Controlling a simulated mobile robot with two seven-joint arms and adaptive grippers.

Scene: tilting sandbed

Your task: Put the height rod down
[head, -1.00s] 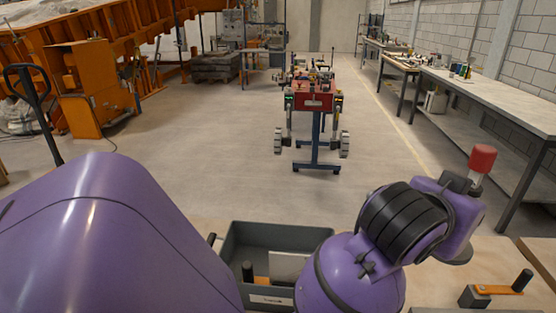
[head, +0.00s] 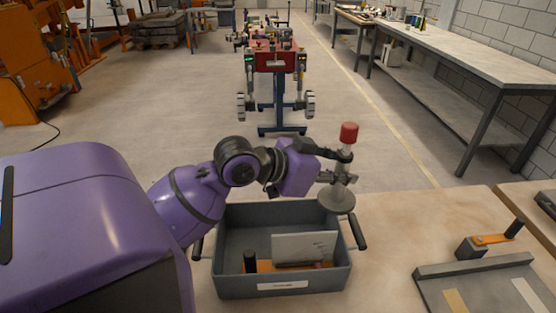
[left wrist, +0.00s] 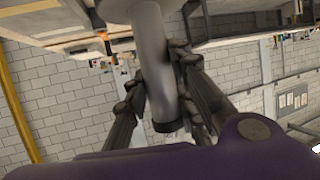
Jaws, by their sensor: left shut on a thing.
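The height rod (head: 349,134) is a grey rod with a red cap on top and a round grey disc near its lower end. My left gripper (head: 337,170) is shut on its shaft and holds it nearly upright, with the disc in front of the grey bin's far right corner in the picture. In the left wrist view the grey shaft (left wrist: 153,50) runs between the two dark fingers (left wrist: 160,90). I cannot tell the gap between the disc and the bin or bench. My right gripper is not in view.
The grey bin (head: 230,280) on the wooden bench (head: 390,235) holds a pale plate (head: 303,247) and an orange-and-black tool. A grey fixture (head: 440,270) and an orange lever (head: 490,240) are at the right. Bare bench lies between the bin and fixture.

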